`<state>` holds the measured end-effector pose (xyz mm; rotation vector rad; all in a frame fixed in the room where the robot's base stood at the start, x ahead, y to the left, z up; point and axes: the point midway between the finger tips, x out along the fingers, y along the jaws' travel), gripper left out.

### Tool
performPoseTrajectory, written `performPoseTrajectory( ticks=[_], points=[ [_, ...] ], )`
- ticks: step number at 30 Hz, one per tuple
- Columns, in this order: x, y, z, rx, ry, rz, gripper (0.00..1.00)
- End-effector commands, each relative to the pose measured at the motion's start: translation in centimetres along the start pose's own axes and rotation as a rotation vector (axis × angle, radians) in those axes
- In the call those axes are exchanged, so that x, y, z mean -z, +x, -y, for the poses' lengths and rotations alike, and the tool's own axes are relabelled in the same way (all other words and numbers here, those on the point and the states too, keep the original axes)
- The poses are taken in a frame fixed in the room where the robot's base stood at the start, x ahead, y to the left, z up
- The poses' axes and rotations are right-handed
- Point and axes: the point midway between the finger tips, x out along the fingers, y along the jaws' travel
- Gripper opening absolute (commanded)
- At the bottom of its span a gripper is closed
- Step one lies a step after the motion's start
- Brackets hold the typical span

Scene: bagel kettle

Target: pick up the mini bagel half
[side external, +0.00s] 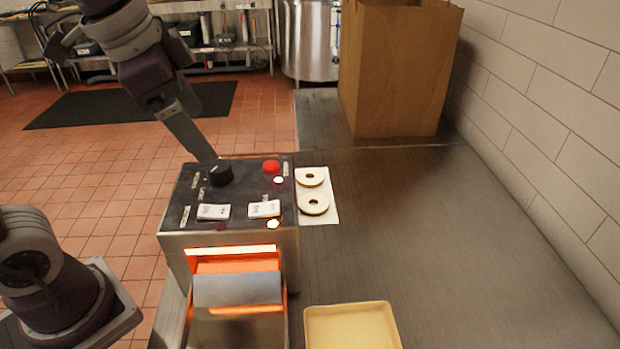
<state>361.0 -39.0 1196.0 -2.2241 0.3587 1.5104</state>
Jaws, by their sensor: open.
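Two mini bagel halves lie flat on a white sheet (324,217) just right of the toaster. The far half (302,179) and the near half (304,207) are pale rings with a dark centre hole. They lie one behind the other, very close together. My gripper (211,158) points down at the far left edge of the toaster top, by a black knob (220,174). It is open, left of both halves and apart from them. Its fingertips are small here, and I cannot tell whether they touch the toaster.
The toaster (250,190) has a control panel with a red button and a glowing orange front opening. A cream tray (350,325) sits at the front. A tall brown paper bag (395,70) stands at the back. The steel counter right of the halves is clear up to the tiled wall.

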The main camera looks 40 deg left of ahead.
Motion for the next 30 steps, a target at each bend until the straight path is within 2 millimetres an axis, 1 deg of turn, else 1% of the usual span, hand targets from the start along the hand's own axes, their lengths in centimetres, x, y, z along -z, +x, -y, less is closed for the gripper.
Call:
performPoseTrajectory(
  ticks=[1,2,3,5,6,8,9,11,12,15,16,18,22,28,30],
  points=[
    [2.9,1.7,1.7,-0.012,0.14,0.043,0.87],
    [4.6,2.8,2.6,-0.018,0.239,0.065,0.87],
    [6.7,4.6,3.9,-0.026,0.371,0.095,0.87],
    [9.7,8.0,5.5,-0.046,0.571,0.141,0.87],
    [11.3,10.5,6.3,-0.061,0.705,0.172,0.87],
    [13.3,14.3,7.3,-0.086,0.886,0.211,0.87],
    [14.3,16.9,7.7,-0.104,0.999,0.236,0.87],
    [15.4,20.7,8.0,-0.134,1.161,0.27,0.87],
    [15.8,22.9,8.2,-0.153,1.254,0.289,0.87],
    [16.3,26.7,8.2,-0.189,1.416,0.321,0.87],
    [16.4,27.4,8.2,-0.196,1.446,0.326,0.87],
    [16.4,28.4,8.1,-0.206,1.488,0.332,0.87],
    [15.8,30.0,8.3,-0.211,1.5,0.334,0.87],
    [13.7,32.9,9.1,-0.212,1.496,0.335,0.87],
    [13.5,34.0,9.1,-0.211,1.497,0.334,0.87]
  ],
)
